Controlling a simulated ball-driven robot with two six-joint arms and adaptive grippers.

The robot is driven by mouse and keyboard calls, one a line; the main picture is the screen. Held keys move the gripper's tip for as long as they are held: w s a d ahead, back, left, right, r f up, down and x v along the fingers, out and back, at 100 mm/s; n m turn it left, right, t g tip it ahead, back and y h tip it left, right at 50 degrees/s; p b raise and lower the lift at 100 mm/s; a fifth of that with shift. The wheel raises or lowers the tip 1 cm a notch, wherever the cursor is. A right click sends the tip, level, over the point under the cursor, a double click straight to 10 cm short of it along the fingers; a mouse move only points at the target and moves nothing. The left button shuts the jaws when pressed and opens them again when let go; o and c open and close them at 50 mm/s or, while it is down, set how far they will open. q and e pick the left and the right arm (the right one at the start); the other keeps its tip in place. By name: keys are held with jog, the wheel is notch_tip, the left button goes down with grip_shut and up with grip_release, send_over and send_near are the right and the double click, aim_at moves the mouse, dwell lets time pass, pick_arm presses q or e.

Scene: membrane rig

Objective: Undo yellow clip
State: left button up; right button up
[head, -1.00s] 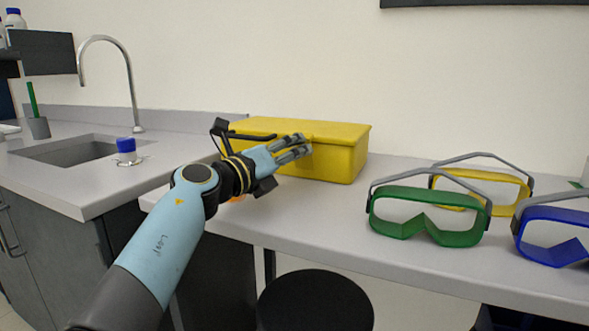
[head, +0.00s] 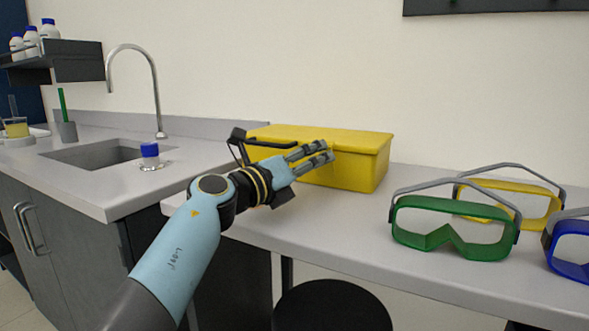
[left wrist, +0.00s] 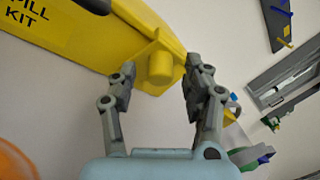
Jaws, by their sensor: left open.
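The yellow box (head: 355,172), lettered SPILL KIT in the left wrist view (left wrist: 75,30), stands on the bench with its lid on. A yellow block on a small plate, which looks like the yellow clip (left wrist: 160,66), sticks out from the box in the left wrist view. My left gripper (head: 324,152) is at the box's front face. Its fingers (left wrist: 160,88) are open, one on each side of the clip; I cannot tell whether they touch it. In the head view the hand hides the clip. My right gripper is not in view.
Green goggles (head: 455,246), yellow goggles (head: 540,206) and blue goggles (head: 572,270) lie on the bench to the right. A dark stool (head: 333,305) stands in front.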

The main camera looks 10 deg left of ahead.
pick_arm(q)
jog(key=v, duration=1.1)
jog(key=shift+c, duration=0.3)
